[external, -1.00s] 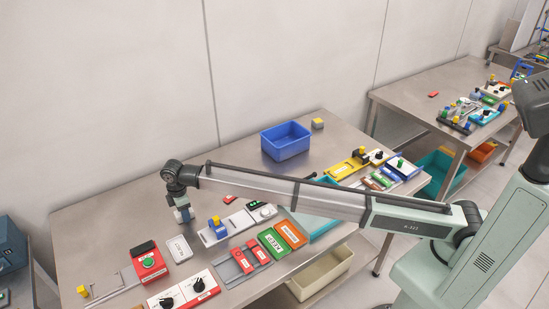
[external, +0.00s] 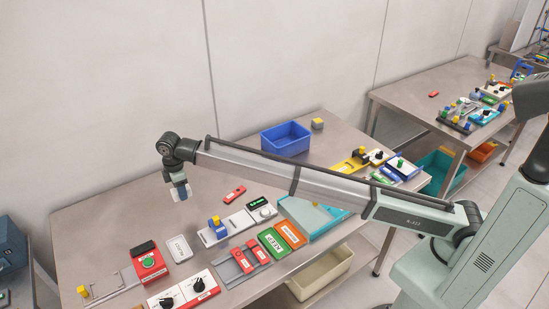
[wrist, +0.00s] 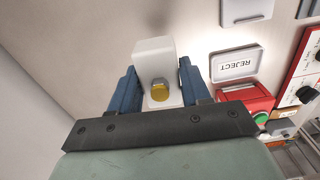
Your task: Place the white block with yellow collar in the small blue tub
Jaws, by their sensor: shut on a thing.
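The white block with yellow collar (wrist: 154,58) is between the blue fingers of my gripper (wrist: 158,84) in the wrist view. The round yellow part faces the camera. In the external view my gripper (external: 180,191) is shut on the block and hangs above the left back part of the table; the block shows only small and pale there. The blue tub (external: 286,147) stands at the back of the table, to the right of my gripper and well apart from it. Its inner floor is largely hidden.
A REJECT plate (external: 179,248), a red button box (external: 149,266) and a white panel with a blue and yellow piece (external: 216,229) lie in front of my gripper. A small red block (external: 234,193) lies on the table.

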